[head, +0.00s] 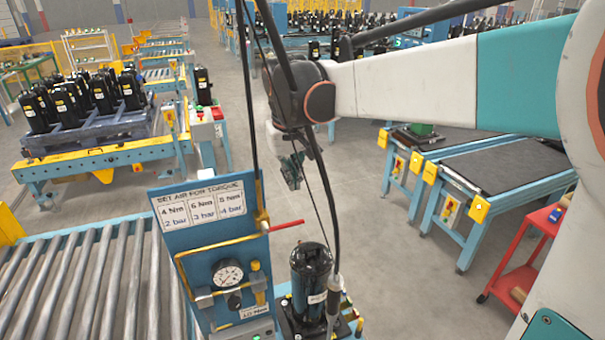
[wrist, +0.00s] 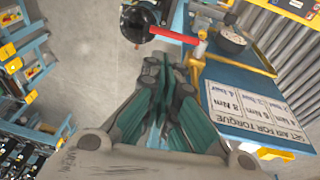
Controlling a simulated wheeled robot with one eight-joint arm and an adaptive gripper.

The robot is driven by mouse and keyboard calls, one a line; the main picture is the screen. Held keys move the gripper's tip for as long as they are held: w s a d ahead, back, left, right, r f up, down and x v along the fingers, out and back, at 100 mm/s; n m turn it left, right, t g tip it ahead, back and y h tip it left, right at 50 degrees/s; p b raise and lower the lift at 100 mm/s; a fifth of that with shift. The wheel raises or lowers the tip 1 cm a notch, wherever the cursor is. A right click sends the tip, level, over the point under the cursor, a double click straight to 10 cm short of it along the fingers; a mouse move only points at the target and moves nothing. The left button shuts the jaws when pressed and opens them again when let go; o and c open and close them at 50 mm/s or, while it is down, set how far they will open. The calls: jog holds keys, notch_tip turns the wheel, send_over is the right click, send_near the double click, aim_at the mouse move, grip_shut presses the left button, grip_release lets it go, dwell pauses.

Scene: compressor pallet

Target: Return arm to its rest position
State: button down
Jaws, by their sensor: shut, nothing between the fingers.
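My arm reaches in from the right in the head view, and my gripper (head: 292,172) hangs from its wrist, pointing down above the open floor. In the wrist view my gripper (wrist: 170,75) has its green and grey fingers together with nothing between them. A black compressor (head: 310,282) stands upright on the station below my gripper in the head view. Its round black top (wrist: 138,24) shows beyond the fingertips in the wrist view. My gripper is apart from it.
A blue torque sign panel (head: 205,215) with a pressure gauge (head: 228,273) and a red lever (head: 286,227) stands close below. A black hose (head: 322,175) hangs near my wrist. A roller conveyor (head: 85,290) lies left, a pallet of compressors (head: 85,135) behind. Grey floor (head: 400,265) is free at right.

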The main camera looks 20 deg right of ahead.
jog(key=s+f+t+b, duration=0.1)
jog(key=s+f+b, duration=0.6)
jog(key=f+b, duration=0.2)
jog(key=s+f+t+b, duration=0.2)
jog(key=s+f+b, duration=0.5)
jog(key=f+b, duration=0.3)
jog(key=s+f+t+y+b, duration=0.1)
jog(key=s+f+b, duration=0.7)
jog(key=f, duration=0.7)
jog(key=shift+a+f+t+b, duration=0.3)
jog(key=shift+t+b, duration=0.1)
jog(key=shift+b, duration=0.75)
